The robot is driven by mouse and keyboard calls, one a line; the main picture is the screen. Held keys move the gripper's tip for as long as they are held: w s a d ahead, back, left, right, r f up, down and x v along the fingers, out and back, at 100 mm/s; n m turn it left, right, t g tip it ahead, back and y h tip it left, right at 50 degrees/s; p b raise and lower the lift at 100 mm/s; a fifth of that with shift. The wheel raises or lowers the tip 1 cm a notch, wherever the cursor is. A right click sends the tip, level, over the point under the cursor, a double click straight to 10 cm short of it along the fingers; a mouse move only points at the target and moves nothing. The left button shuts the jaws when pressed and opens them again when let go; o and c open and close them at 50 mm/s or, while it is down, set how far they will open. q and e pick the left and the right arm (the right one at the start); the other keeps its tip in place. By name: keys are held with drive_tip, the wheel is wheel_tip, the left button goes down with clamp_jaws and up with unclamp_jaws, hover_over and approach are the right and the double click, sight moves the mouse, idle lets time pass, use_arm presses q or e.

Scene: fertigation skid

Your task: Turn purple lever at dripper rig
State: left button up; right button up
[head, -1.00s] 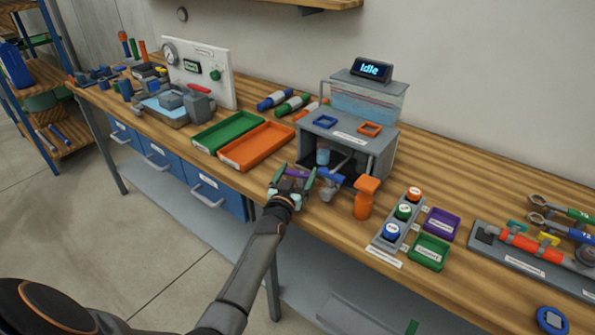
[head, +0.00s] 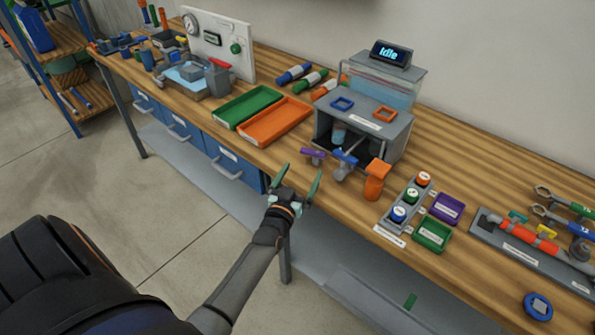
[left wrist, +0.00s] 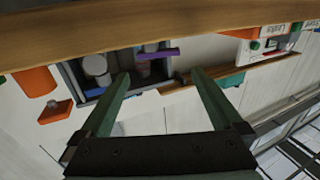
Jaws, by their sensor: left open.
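The dripper rig (head: 392,136) is a grey box with a clear tank on top and a display reading "Idle". The purple lever (head: 313,154) sticks out at its front left, lying roughly level. It also shows in the left wrist view as a purple bar (left wrist: 158,54) beyond the fingertips. A blue lever (head: 345,157) is just right of it. My left gripper (head: 300,172) is open and empty, in front of the bench edge and short of the purple lever, apart from it. Its fingers also show in the left wrist view (left wrist: 159,73). My right gripper is not in view.
An orange bottle-like object (head: 375,180) stands right of the levers. A green tray (head: 245,107) and an orange tray (head: 272,122) lie left of the rig. The floor before the bench is clear.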

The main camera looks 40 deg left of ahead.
sight(312, 155)
use_arm(q)
drive_tip(key=shift+v, duration=1.2)
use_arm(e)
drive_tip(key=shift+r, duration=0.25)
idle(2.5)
